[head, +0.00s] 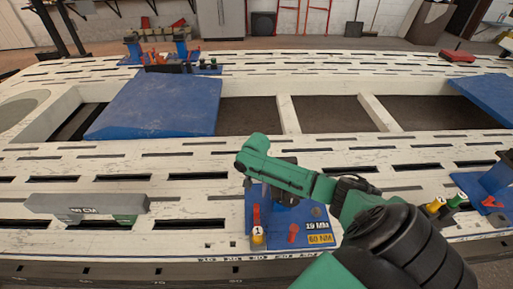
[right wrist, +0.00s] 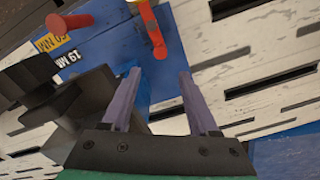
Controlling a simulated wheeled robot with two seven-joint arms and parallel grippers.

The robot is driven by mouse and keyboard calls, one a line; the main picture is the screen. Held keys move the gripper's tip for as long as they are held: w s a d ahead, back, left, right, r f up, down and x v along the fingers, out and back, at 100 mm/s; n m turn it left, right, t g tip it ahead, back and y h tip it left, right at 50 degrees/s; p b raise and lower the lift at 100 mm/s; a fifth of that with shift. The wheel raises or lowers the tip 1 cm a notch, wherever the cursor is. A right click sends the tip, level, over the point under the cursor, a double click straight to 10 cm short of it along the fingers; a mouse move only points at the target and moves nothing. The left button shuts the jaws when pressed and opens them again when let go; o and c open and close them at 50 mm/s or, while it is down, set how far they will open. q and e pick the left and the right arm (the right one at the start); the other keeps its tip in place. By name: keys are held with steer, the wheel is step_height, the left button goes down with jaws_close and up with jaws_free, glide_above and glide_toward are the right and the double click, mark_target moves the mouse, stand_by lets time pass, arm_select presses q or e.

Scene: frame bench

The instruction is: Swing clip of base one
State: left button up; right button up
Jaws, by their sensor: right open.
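Base one is a blue plate (head: 268,238) at the front of the white bench, with a yellow tag marked 1 (head: 257,235) and labels reading 19 and 60. A slim upright red lever (head: 256,213), which looks like its clip, stands behind the tag; it also shows as an orange-red bar in the right wrist view (right wrist: 150,28). A shorter red knob (head: 293,233) stands to its right. My right gripper (right wrist: 160,73) is open and empty, its two fingers over the blue plate. The red bar lies just beyond the fingertips, apart from them. My green arm hides part of the base.
A grey bar block (head: 85,205) lies at the left. Another blue base (head: 485,187) with yellow and green pegs is at the right edge. A far base with coloured pegs (head: 180,66) stands at the back. Blue panels (head: 160,105) cover parts of the bench openings.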

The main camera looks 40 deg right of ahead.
mark_target(257, 205)
step_height(257, 205, down, 13)
steer(key=b, duration=0.4)
steer(key=shift+r, duration=0.2)
jaws_close()
